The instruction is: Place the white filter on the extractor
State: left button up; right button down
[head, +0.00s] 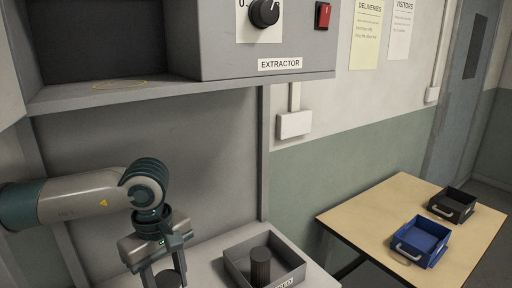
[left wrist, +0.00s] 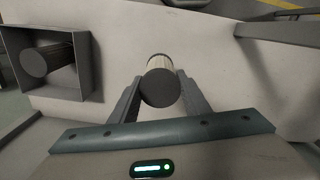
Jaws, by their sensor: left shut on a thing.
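The extractor (head: 270,38) is a grey cabinet at the top of the head view, with a knob and a red switch. Its open bay has a shelf with a yellow ring (head: 120,85) marked on it. My left gripper (head: 164,272) is low in front of the cabinet, pointing down, shut on the white filter. The white filter (left wrist: 159,64) shows in the left wrist view as a cylinder with a pale ribbed side and a dark end, between the fingers. In the head view only its dark end (head: 168,279) shows. I cannot tell whether it touches the bench. My right gripper is not in view.
A grey tray (head: 292,277) right of my left gripper holds a dark ribbed cylinder (head: 260,266). A wooden table (head: 345,222) at the right carries a blue tray (head: 420,240) and a black tray (head: 453,204). The shelf's front edge overhangs above my left gripper.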

pick_arm(q)
jog(key=m, duration=0.2)
jog(key=a+m, duration=0.1)
jog(key=f+m, duration=0.1)
jog(key=m, duration=0.1)
jog(key=shift+a+m, duration=0.2)
jog(key=shift+m, duration=0.1)
jog(key=m, duration=0.3)
jog(key=a+f+m, duration=0.1)
jog(key=shift+m, duration=0.3)
dwell(0.5)
dwell(0.5)
